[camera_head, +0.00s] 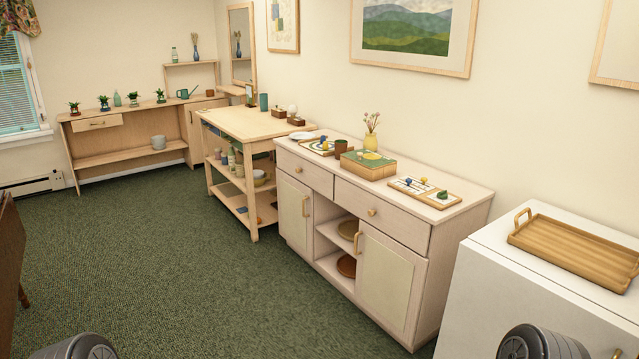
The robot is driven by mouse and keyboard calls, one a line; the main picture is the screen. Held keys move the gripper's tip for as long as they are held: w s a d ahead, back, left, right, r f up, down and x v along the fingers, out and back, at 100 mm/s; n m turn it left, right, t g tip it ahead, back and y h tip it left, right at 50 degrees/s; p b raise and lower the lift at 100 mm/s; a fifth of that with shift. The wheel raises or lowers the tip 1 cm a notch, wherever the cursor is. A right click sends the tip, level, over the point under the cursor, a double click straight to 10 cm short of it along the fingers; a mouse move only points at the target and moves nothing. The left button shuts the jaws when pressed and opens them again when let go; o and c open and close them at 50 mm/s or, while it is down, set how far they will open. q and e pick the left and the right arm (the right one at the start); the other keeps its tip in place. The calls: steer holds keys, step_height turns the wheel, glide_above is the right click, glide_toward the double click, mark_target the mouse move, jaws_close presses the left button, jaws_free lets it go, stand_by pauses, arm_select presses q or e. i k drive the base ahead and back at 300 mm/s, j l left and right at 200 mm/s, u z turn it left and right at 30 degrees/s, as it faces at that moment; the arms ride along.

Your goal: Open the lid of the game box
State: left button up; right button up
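The game box (368,169) is a low wooden-sided box with a green top bearing a yellow round mark. It sits on the top of the pale wooden cabinet (458,193), a little way off to the right of the middle of the view. Its lid looks shut. Neither of my grippers shows. Only dark grey rounded parts of my arms come in at the bottom left and bottom right, well away from the box.
A board with small pieces (425,192) lies right of the box; another board (318,148), a brown cup (340,147) and a yellow vase (371,141) stand left and behind. A white cabinet with a wooden tray (577,250) is nearer right. The green carpet ahead is clear.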

mark_target(371, 160)
steer(key=i+u, duration=0.1)
steer(key=i, duration=0.45)
steer(key=i+l+u, duration=0.1)
steer(key=i, duration=0.45)
steer(key=i+l+u, duration=0.1)
steer(key=i, duration=0.45)
steer(key=i+l+u, duration=0.1)
steer(key=i, duration=0.45)
steer(key=i+l+u, duration=0.1)
steer(key=i+l, duration=0.2)
steer(key=i, duration=0.2)
